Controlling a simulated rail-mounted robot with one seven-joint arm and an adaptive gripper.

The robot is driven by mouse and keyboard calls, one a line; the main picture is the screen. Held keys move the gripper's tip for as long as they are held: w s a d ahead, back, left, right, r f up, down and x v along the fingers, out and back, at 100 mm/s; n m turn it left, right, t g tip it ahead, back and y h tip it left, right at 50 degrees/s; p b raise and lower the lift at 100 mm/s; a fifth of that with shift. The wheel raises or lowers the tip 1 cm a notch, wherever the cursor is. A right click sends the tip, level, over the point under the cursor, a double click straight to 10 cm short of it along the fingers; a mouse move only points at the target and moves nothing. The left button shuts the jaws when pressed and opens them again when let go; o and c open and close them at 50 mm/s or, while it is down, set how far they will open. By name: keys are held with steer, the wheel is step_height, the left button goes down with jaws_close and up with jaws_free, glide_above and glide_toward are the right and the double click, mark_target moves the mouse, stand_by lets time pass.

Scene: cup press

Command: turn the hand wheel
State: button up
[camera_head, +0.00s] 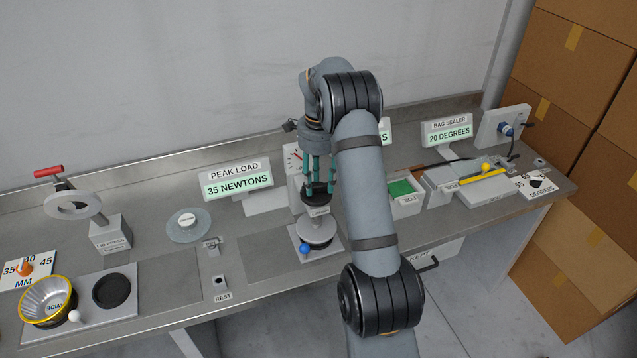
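My gripper (320,176) points straight down over the middle of the bench. Its teal fingers stand apart at a dark round knob (318,193), which may be the hand wheel. I cannot tell whether they touch it. The knob sits above a labelled grey block (318,211) and a round grey press plate (316,232) on a light base (301,253), with a blue ball (304,248) at the front. My arm hides part of this press. At the left, a grey ring-shaped wheel (73,205) with a red handle (48,171) stands on the lid press (111,234).
The "PEAK LOAD 35 NEWTONS" sign (237,181) stands behind and left of my gripper. A dial gauge (294,158) is close behind it. A green-lined tray (407,198) and the bag sealer (484,188) are at right. A yellow-rimmed bowl (47,300) is front left.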

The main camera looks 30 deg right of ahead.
steer(key=shift+f, duration=0.6)
steer(key=c, duration=0.4)
jaws_close()
